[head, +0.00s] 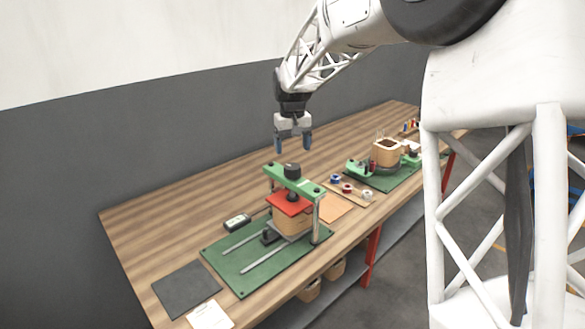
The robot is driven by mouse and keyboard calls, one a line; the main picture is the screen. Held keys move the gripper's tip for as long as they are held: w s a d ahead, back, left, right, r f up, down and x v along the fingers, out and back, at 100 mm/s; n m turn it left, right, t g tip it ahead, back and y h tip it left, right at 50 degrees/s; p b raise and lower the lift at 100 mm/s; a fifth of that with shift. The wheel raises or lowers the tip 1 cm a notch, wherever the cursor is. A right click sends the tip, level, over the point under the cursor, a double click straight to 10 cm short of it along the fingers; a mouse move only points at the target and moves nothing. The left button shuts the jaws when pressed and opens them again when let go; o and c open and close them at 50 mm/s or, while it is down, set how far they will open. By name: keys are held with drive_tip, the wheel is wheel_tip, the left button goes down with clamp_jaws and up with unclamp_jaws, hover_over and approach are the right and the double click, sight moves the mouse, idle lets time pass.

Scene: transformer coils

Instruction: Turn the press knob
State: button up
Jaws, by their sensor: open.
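The press stands on a green base plate (248,262) with two pale rails. Its green crossbar (307,186) rests on metal posts, and the black press knob (292,170) sits on top of the crossbar. A red plate (288,205) hangs under the crossbar, over a tan wooden block (290,222); I cannot tell if they touch. My gripper (293,148) points down with its blue-tipped fingers apart and empty. In the picture it appears just above the knob, clear of it; the depth between them is hard to judge.
A dark mat (186,289) and white paper (210,316) lie at the near left. A small dark device (237,222) lies beside the press plate. Right of the press are a board of coloured spools (348,188) and a second green station (390,180). The back-left tabletop is clear.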

sight(292, 166)
idle(0.4)
drive_tip(key=shift+f, duration=3.9)
drive_tip(key=c, duration=0.9)
drive_tip(key=shift+m, duration=0.9)
